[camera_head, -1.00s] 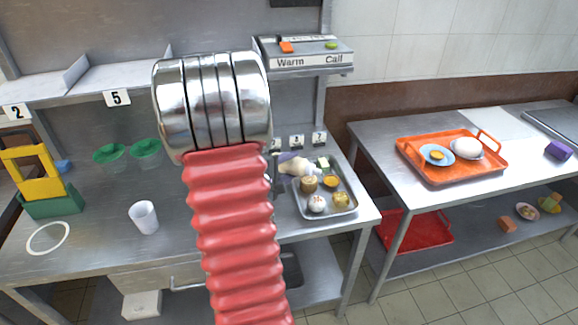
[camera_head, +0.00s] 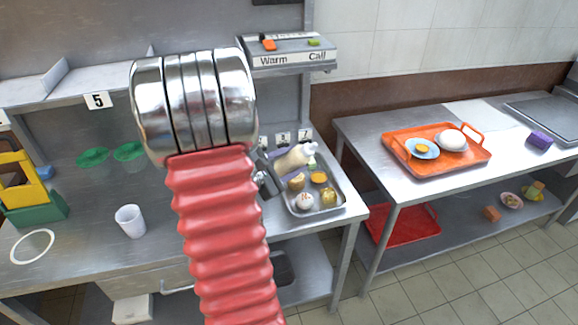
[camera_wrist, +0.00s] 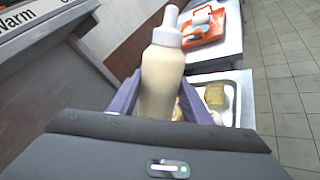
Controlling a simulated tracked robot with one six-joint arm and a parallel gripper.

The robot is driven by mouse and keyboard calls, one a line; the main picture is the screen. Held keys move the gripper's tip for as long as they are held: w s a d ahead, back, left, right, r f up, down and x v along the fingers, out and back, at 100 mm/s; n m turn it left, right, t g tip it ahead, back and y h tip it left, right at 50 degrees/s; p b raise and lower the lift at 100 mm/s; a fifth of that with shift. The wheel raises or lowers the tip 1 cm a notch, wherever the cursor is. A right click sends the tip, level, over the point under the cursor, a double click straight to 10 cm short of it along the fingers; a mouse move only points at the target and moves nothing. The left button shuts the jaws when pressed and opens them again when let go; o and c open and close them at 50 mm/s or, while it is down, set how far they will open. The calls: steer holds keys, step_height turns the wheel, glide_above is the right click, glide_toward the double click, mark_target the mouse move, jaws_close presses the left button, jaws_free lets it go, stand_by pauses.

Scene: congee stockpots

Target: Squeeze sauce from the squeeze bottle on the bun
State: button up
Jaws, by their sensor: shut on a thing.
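The squeeze bottle (camera_head: 295,158) is cream with a pale nozzle. It is held tilted above the metal tray, nozzle toward the upper right. My gripper (camera_head: 268,180) is partly hidden behind my arm. In the wrist view, my gripper (camera_wrist: 160,105) is shut on the bottle (camera_wrist: 163,78), with a finger on each side and the nozzle pointing away. A white rounded bun (camera_head: 451,140) sits on the orange tray (camera_head: 440,172) on the right table, apart from the bottle.
The metal tray (camera_head: 318,213) holds several small food items. A shelf unit (camera_head: 290,62) marked Warm and Call overhangs the left counter. A white cup (camera_head: 130,222) stands there. A floor gap separates counter and right table.

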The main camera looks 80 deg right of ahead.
mark_target(293, 155)
steer(key=r+n, duration=0.1)
steer(key=s+r+n, duration=0.1)
steer(key=r, duration=0.1)
steer(key=shift+s+a+r+g, duration=0.1)
steer(key=shift+s+a+g, duration=0.05)
steer(key=shift+g, duration=0.25)
steer(key=shift+s+a+r+n+g+h, duration=0.1)
steer(key=shift+s+r+n+g+h, duration=0.25)
steer(key=shift+r+n, duration=0.6)
steer(key=shift+s+a+r+n+g+h, duration=0.1)
steer(key=shift+s+r+n, duration=0.5)
steer(key=shift+r, duration=0.55)
steer(key=shift+s+a+r+n+g+h, duration=0.15)
steer(key=shift+s+r+n+g, duration=0.15)
steer(key=shift+r+n, duration=0.7)
steer(key=shift+t, duration=0.25)
